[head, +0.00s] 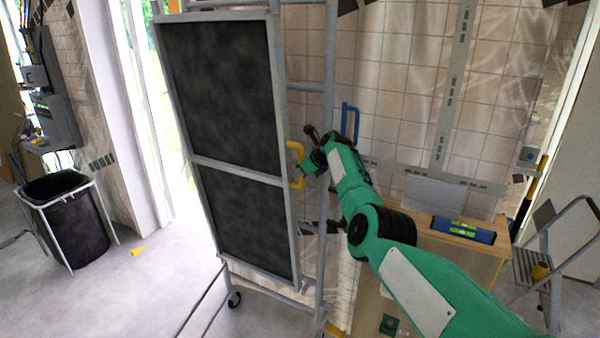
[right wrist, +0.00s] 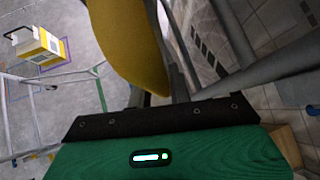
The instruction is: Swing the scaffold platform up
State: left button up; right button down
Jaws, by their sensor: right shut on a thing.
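The scaffold platform (head: 225,95) is a dark panel in a grey metal frame. In the head view it stands raised, close to upright and slightly tilted, beside the scaffold's rails (head: 329,70). A yellow handle (head: 297,165) sits on its right edge. My right gripper (head: 306,172) is at this handle, shut on it. In the right wrist view the yellow handle (right wrist: 128,45) fills the space in front of the gripper; the fingertips are mostly hidden. My left gripper is not in view.
A wheeled scaffold foot (head: 233,298) stands on the floor. A wooden bench (head: 450,240) with a blue spirit level (head: 463,230) is at the right, near a stepladder (head: 540,265). A black bin (head: 70,225) stands at the left. Floor between bin and scaffold is mostly clear.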

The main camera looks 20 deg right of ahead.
jog(key=c, duration=1.3)
grip_release()
jog(key=shift+d, duration=0.15)
jog(key=shift+r, duration=0.1)
jog(key=shift+s+r, duration=0.15)
jog(key=b+v, duration=0.5)
jog(key=v, duration=0.8)
jog(key=shift+b, duration=0.3)
